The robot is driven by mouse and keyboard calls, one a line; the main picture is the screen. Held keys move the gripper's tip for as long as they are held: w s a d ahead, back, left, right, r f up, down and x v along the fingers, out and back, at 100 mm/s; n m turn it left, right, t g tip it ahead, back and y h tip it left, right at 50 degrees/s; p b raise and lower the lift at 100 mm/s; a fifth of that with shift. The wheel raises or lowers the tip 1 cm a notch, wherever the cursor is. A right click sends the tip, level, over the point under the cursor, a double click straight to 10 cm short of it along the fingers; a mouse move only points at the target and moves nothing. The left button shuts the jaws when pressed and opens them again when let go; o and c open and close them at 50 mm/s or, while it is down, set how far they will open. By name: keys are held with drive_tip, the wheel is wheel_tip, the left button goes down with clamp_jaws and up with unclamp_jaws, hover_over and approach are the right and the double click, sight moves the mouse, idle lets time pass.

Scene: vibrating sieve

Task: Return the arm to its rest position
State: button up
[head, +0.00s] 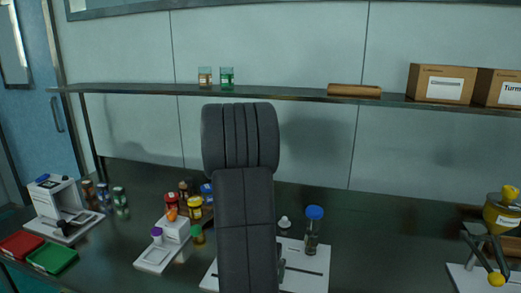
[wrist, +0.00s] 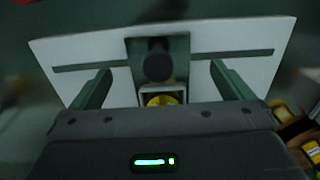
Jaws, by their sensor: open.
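My gripper (wrist: 160,68) shows in the wrist view with its two green fingers spread wide and nothing held between them. Beyond and below the fingers is a white base plate (wrist: 85,52) with dark slots. A dark mount with a round black knob (wrist: 158,64) stands on it between the fingers, and a yellow round part (wrist: 162,100) sits close to the gripper body. In the head view my dark arm links fill the middle and hide the gripper. The white base plate (head: 316,276) shows partly behind them.
A blue-capped jar (head: 313,231) stands at the plate's right side. Left are a small white device (head: 174,229), several jars, and red (head: 20,244) and green (head: 52,259) trays. A yellow-topped machine (head: 502,216) stands right. A shelf (head: 290,94) spans the back.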

wheel_tip(320, 180, up, 6)
drive_tip(key=p, duration=0.3)
drive_tip(key=shift+f, duration=0.25)
wheel_tip(320, 180, down, 10)
drive_tip(key=b, duration=0.7)
drive_tip(key=shift+f+b, duration=0.15)
drive_tip(key=shift+b, duration=0.15)
drive_tip(key=shift+s+d+r+p, duration=0.1)
drive_tip(key=shift+s+d+r, duration=0.1)
drive_tip(key=shift+d, duration=0.45)
drive_tip(key=shift+s+d+r+p, duration=0.1)
drive_tip(key=shift+s+d+p, duration=0.05)
drive_tip(key=shift+d, duration=0.5)
drive_tip(key=shift+s+d+r+p, duration=0.1)
drive_tip(key=shift+s+d, duration=0.1)
drive_tip(key=shift+d, duration=0.45)
